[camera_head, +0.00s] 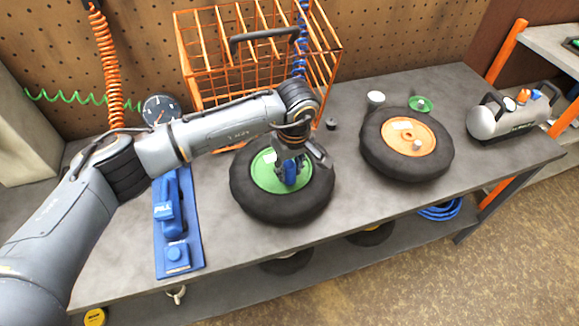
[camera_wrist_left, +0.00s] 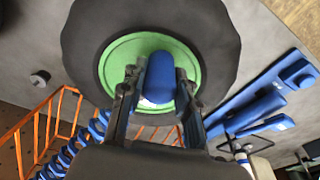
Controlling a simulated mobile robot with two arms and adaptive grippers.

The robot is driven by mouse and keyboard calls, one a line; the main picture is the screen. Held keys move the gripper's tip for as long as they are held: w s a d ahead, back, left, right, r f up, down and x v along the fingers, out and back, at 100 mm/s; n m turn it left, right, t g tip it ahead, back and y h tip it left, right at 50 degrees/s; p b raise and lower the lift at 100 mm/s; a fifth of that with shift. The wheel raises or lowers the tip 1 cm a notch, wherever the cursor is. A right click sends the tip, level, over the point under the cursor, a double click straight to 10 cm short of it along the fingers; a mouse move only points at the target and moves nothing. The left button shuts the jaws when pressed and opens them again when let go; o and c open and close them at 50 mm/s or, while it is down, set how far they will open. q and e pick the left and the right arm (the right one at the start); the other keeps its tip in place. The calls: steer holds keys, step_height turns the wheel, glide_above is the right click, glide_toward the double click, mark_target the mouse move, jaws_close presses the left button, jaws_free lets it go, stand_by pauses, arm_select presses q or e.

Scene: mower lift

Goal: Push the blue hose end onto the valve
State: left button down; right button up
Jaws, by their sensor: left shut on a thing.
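My left gripper (camera_head: 289,176) is above the green-hubbed wheel (camera_head: 245,198), which lies flat on the bench. It is shut on the blue hose end (camera_head: 292,172). In the left wrist view, the blue hose end (camera_wrist_left: 159,76) sits between the fingers of the left gripper (camera_wrist_left: 156,95), with the green hub (camera_wrist_left: 118,62) behind it. No valve shows on this wheel; the hose end and gripper cover part of the hub. I cannot tell whether the hose end touches a valve. My right gripper is out of view.
An orange-hubbed wheel (camera_head: 378,150) lies to the right, with a silver air tank (camera_head: 497,121) beyond it. An orange wire basket (camera_head: 190,70) stands behind. A blue inflator panel (camera_head: 190,232) is at left. Blue coiled hose (camera_head: 301,45) hangs by the basket. Bare bench separates the wheels.

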arm_select(q)
steer(key=shift+b, duration=0.45)
stand_by(0.6)
steer(key=shift+b, duration=0.45)
steer(key=shift+f+b, duration=0.75)
stand_by(0.3)
steer(key=c, duration=1.3)
jaws_free()
steer(key=shift+o, duration=0.2)
